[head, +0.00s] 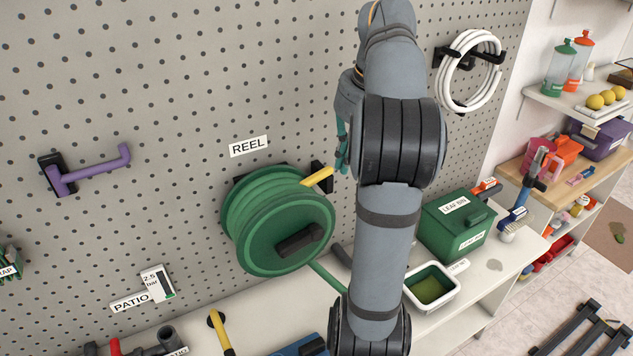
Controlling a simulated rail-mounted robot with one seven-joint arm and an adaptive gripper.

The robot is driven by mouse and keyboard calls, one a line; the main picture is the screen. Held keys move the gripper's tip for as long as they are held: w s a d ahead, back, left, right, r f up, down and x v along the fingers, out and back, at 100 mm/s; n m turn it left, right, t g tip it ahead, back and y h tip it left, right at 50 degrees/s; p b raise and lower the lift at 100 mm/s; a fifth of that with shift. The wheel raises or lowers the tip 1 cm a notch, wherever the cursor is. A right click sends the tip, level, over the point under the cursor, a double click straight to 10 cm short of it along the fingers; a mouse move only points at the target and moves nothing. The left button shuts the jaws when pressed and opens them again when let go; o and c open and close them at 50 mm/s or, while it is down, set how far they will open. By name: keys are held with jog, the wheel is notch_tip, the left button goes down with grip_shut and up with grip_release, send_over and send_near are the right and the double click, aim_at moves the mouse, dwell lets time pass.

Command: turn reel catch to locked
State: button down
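The green hose reel (277,222) is mounted on the pegboard under a sign reading REEL (249,146). A short yellow lever (317,179), which looks like the reel catch, sits at the reel's upper right and slants up to the right. A black bracket (328,172) shows behind it. My gripper (342,160) is just right of and slightly above the lever's tip, with a small apparent gap. Only a teal finger part shows. My arm hides the rest, so its opening is not clear. No locked marking is readable.
A purple hook (90,172) is on the board at left. A white coiled hose (470,70) hangs at upper right. A green leaf bin (455,225) and a white tray (432,303) stand on the counter right of my arm. A yellow-handled tool (221,333) is below the reel.

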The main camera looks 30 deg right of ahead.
aim_at(318, 178)
jog(key=w+a+f, duration=0.1)
jog(key=w+f, duration=0.4)
jog(key=f, duration=0.3)
jog(key=shift+w+a+f, duration=0.25)
jog(key=shift+w+a, duration=0.15)
jog(key=shift+w+a, duration=0.4)
jog(key=shift+w, duration=0.25)
jog(key=shift+d, duration=0.15)
